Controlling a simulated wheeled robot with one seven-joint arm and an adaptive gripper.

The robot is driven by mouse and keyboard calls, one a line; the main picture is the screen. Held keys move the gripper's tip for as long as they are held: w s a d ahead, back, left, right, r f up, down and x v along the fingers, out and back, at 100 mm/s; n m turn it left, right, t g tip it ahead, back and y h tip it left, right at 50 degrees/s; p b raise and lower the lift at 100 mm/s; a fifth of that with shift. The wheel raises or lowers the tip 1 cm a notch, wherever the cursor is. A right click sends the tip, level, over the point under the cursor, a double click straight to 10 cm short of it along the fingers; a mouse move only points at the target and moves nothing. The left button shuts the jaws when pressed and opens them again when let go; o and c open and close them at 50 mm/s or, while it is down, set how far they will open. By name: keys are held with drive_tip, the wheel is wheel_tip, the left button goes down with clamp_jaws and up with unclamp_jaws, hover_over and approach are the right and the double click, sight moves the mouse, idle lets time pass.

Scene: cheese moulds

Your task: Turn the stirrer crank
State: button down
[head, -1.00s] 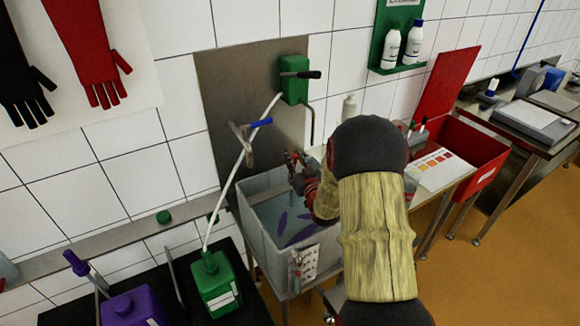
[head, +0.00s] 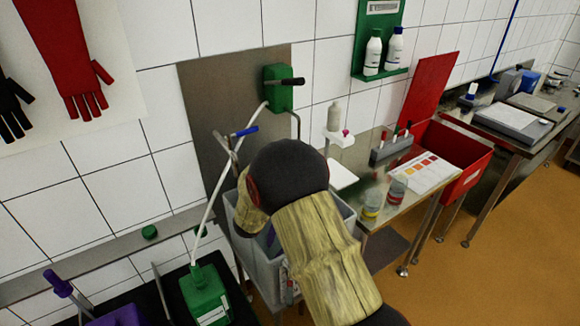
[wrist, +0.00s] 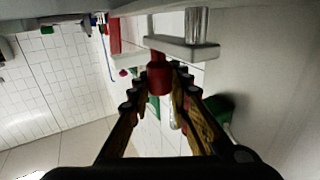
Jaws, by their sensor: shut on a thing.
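In the wrist view, the stirrer crank has a red knob (wrist: 158,78), a flat grey arm (wrist: 181,49) and an upright metal shaft (wrist: 195,24). My gripper (wrist: 161,72) is shut on the red knob, with a finger on each side of it. In the head view, my own arm hides both my gripper and the crank. The grey tub (head: 264,270) shows only in part behind and beside my arm.
A green wall box with a black lever (head: 279,86) and a blue-handled tap (head: 246,131) are behind the tub. A green canister (head: 207,296) stands at front left. Glass jars (head: 372,203) stand on the bench at right.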

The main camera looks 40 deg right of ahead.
drive_tip(key=shift+s+a+m+g+h+p, duration=0.1)
drive_tip(key=shift+s+m+g+h+p, duration=0.2)
drive_tip(key=shift+m+g, duration=0.45)
drive_tip(key=shift+s+m+g+h+p, duration=0.25)
drive_tip(key=shift+m+g+p, duration=0.2)
drive_tip(key=shift+g, duration=0.6)
drive_tip(key=c, duration=1.6)
unclamp_jaws()
drive_tip(key=shift+c, duration=0.2)
wheel_tip(320, 180, up, 10)
drive_tip(key=shift+r, duration=0.1)
